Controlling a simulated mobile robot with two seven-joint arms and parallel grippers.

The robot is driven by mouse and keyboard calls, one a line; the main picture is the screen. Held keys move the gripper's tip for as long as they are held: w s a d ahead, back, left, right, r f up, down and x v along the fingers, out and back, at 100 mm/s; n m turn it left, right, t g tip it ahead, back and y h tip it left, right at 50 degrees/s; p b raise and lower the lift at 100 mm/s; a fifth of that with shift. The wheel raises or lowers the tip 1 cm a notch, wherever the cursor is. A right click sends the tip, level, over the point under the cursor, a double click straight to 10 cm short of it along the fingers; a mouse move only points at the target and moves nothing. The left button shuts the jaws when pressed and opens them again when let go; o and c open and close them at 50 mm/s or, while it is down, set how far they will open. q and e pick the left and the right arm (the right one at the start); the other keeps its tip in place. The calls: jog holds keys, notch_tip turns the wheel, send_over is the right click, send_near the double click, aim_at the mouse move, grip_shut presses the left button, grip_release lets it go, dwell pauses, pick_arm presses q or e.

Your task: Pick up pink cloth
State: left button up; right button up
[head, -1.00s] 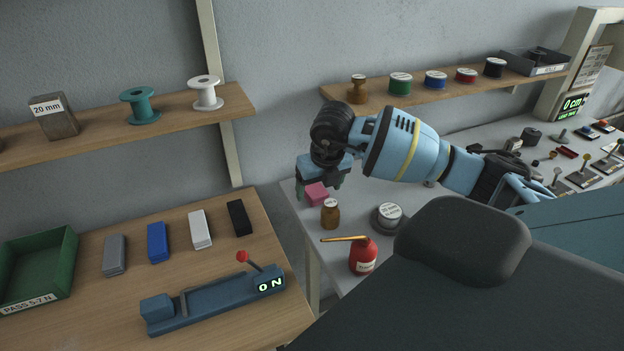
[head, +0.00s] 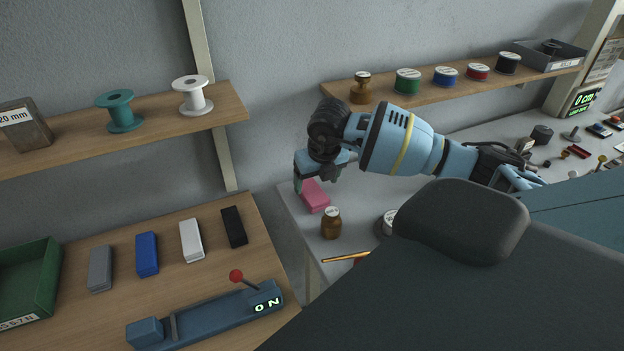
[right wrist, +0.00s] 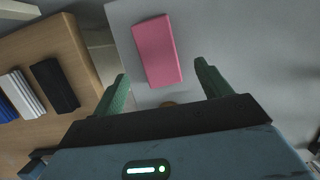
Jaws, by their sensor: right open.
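The pink cloth (head: 315,196) is a small flat folded block lying on the grey table, near its left edge. In the right wrist view the pink cloth (right wrist: 157,51) lies ahead of and between the two green fingers, with no contact visible. My right gripper (head: 318,185) is over the cloth in the head view, partly hiding its far end. In the right wrist view my right gripper (right wrist: 163,85) is open and empty. My left gripper is not in view.
A brown bottle (head: 331,223) stands just in front of the cloth. A wooden bench (head: 205,280) with several coloured blocks stands to the left, across a gap. A shelf (head: 440,85) with spools runs behind.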

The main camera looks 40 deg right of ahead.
aim_at(312, 191)
jog(key=shift+w+x, duration=0.2)
jog(key=shift+x, duration=1.1)
jog(key=shift+w+x, duration=0.15)
jog(key=shift+x, duration=1.2)
jog(key=shift+r, duration=0.15)
jog(key=shift+c, duration=0.3)
jog(key=c, duration=1)
jog(key=shift+d+r, duration=0.1)
